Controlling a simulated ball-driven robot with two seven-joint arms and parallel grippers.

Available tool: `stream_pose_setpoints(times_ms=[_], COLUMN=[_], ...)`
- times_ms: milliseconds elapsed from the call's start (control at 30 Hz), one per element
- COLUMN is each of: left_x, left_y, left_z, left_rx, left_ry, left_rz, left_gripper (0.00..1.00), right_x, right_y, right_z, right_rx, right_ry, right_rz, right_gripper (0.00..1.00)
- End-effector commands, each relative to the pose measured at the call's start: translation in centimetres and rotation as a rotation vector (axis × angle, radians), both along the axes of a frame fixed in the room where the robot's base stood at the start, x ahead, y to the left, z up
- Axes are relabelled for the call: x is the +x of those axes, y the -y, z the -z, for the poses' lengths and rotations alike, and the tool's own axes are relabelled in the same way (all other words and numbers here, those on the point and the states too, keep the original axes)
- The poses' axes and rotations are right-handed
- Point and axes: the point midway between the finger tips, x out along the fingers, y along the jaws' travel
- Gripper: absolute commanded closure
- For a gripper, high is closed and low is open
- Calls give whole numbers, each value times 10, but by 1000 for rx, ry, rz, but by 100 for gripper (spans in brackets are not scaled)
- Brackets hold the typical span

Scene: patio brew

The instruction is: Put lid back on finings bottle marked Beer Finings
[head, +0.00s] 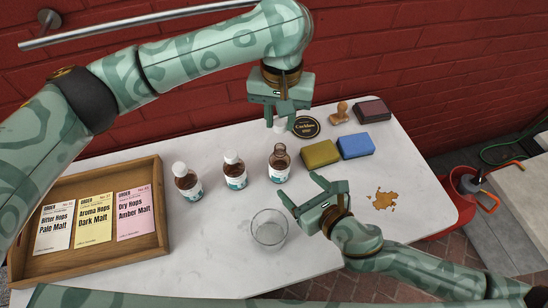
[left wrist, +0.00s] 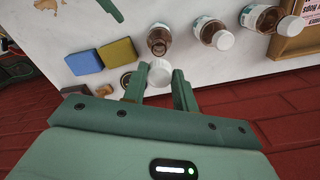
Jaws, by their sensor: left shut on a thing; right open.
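My left gripper (head: 279,118) is shut on a white lid (head: 280,128). It holds the lid above the table, just behind and above an uncapped brown bottle (head: 279,166). In the left wrist view the lid (left wrist: 160,71) sits between the fingertips, apart from the open bottle (left wrist: 160,41). Two similar brown bottles, one in the middle (head: 235,172) and one on the left (head: 186,181), stand upright with white lids on. The labels are too small to read. My right gripper (head: 301,190) is open and empty, low over the table in front of the open bottle.
An empty glass (head: 269,229) stands left of my right gripper. Yellow (head: 320,154) and blue (head: 356,146) sponges, a round black item (head: 306,127), a stamp (head: 340,112) and a dark box (head: 373,112) lie at back right. A wooden tray (head: 160,205) holds cards. A brown spill (head: 384,200) lies right.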

Motion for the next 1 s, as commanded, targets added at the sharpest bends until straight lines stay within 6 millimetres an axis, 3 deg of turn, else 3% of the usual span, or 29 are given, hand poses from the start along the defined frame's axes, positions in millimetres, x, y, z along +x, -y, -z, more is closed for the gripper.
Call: stream_pose_setpoints(times_ms=[433, 1000], left_x=[0, 0], left_y=[0, 0], left_z=[0, 0], left_rx=[0, 0], left_ry=[0, 0], left_rz=[0, 0], left_gripper=[93, 93], right_x=[9, 84], right_y=[-6, -54], right_z=[4, 41], right_rx=[2, 1], right_ry=[0, 0], right_rz=[2, 3], right_gripper=[27, 27])
